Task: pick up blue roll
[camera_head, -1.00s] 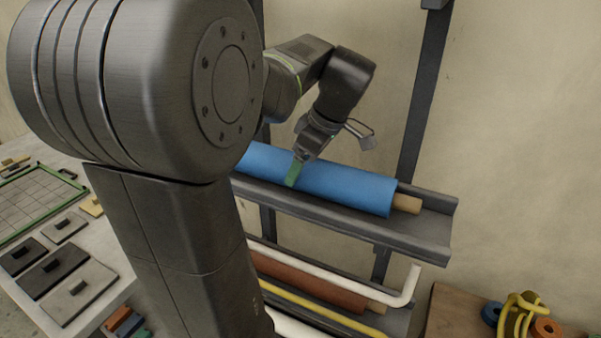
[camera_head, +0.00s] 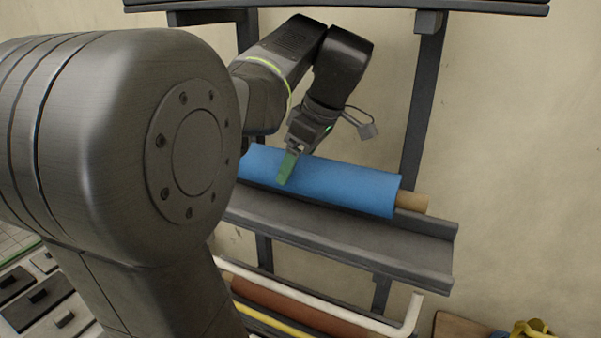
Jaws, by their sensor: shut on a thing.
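The blue roll (camera_head: 345,187) is a long blue sheet wound on a brown core (camera_head: 411,202) that sticks out at its right end. It lies lengthwise along the grey shelf trough (camera_head: 370,240), and appears raised a little above it. My gripper (camera_head: 287,168) is shut on the blue roll from above, with a green finger pressed against the roll's near side. The other finger is hidden behind the roll. The roll's left end is hidden behind my arm.
A dark upper shelf (camera_head: 345,4) and a rack post (camera_head: 422,110) stand close by. A wooden surface with a yellow coil (camera_head: 532,330) is at the lower right.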

